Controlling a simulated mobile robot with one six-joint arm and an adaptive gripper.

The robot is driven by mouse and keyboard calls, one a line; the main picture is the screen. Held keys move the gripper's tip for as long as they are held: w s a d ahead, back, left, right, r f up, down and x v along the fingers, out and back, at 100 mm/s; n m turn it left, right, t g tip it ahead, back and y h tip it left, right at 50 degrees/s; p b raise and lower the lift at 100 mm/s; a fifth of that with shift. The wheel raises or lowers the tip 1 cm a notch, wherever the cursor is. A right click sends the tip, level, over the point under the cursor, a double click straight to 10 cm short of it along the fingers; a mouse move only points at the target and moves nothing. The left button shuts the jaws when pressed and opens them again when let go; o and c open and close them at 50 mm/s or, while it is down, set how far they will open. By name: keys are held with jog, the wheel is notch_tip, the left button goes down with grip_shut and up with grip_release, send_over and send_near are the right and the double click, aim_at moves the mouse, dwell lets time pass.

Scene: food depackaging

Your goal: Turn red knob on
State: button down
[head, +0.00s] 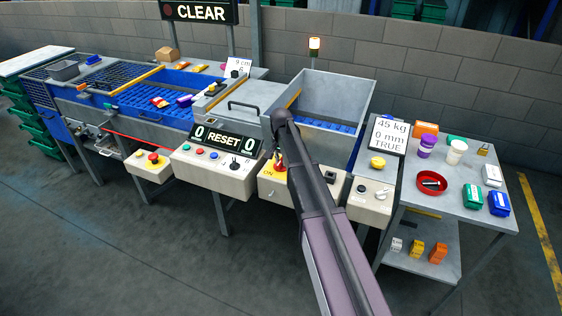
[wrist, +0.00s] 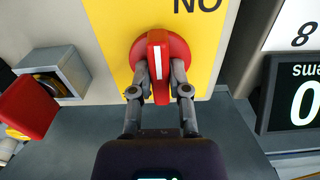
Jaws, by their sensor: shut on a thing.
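The red knob (wrist: 158,50) is a round red disc with a raised grip bar and a white stripe, set on a yellow plate (wrist: 112,35). In the wrist view the bar stands upright, and the plate's lettering is upside down. My gripper (wrist: 161,82) has one finger on each side of the bar's lower part and is shut on it. In the head view the knob (head: 281,167) shows small beside the word ON, on the front of a cream control box (head: 270,190). My arm crosses in front, and the fingers are hard to make out there.
A larger red part (wrist: 28,105) stands out at the left of the wrist view, beside a grey square fitting (wrist: 58,72). A counter display (head: 222,138) with RESET is left of the knob.

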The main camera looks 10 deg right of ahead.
aim_at(281, 160)
jog(key=c, duration=0.6)
grip_release()
jog(key=shift+n, duration=0.5)
jog(key=shift+n, duration=1.1)
notch_tip(281, 160, up, 14)
jog(key=p, duration=1.4)
jog(key=s+f+n+b, duration=0.1)
jog(key=s, duration=1.3)
jog(key=s+d+f+n+b, duration=0.1)
jog(key=s+f+n+b, duration=0.1)
jog(key=s, duration=1.2)
jog(key=shift+s+d+f+n, duration=0.15)
jog(key=shift+s+d+n, duration=0.15)
jog(key=shift+s, duration=0.1)
